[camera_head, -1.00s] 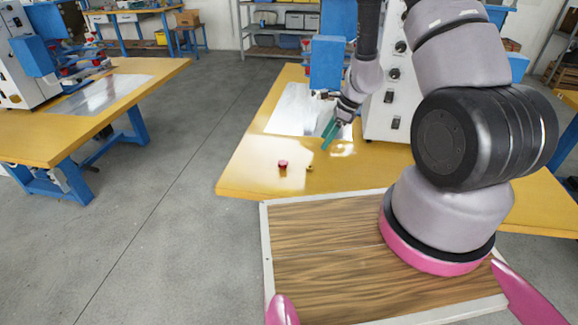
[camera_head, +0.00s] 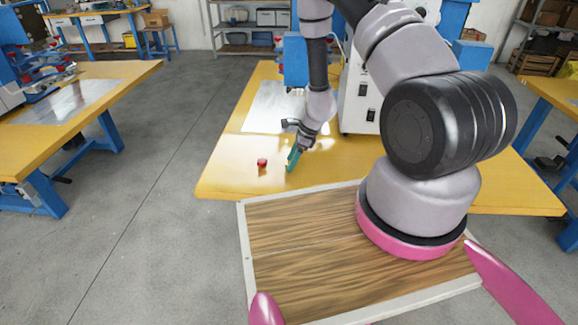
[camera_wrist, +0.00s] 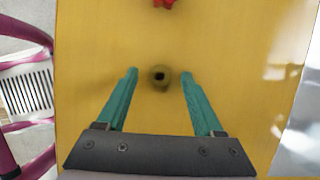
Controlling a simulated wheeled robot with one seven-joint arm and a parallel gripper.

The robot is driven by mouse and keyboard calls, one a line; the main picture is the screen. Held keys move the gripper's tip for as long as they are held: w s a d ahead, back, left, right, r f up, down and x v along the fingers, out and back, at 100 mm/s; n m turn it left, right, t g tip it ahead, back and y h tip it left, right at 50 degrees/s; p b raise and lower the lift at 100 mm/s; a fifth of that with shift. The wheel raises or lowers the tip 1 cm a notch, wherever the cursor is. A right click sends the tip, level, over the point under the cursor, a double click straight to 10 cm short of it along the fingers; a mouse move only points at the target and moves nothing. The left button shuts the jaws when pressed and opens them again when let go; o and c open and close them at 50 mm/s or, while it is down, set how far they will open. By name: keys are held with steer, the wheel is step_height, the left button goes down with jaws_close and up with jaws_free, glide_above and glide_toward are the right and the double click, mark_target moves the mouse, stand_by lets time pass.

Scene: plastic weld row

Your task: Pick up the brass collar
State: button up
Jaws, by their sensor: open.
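The brass collar (camera_wrist: 159,76) is a small ring with a dark hole, on the yellow tabletop in the wrist view. It lies between and just about level with the tips of my gripper (camera_wrist: 159,72) in that picture. The two green fingers are spread apart, with a gap on each side of the collar and nothing held. In the head view my gripper (camera_head: 292,160) points down over the table near its front edge, and it hides the collar there.
A small red part (camera_head: 262,162) stands on the yellow table (camera_head: 225,178) left of my gripper; it also shows at the top of the wrist view (camera_wrist: 164,3). A white machine (camera_head: 362,95) stands behind right. A shiny metal sheet (camera_head: 268,108) lies behind.

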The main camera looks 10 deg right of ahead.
jaws_close()
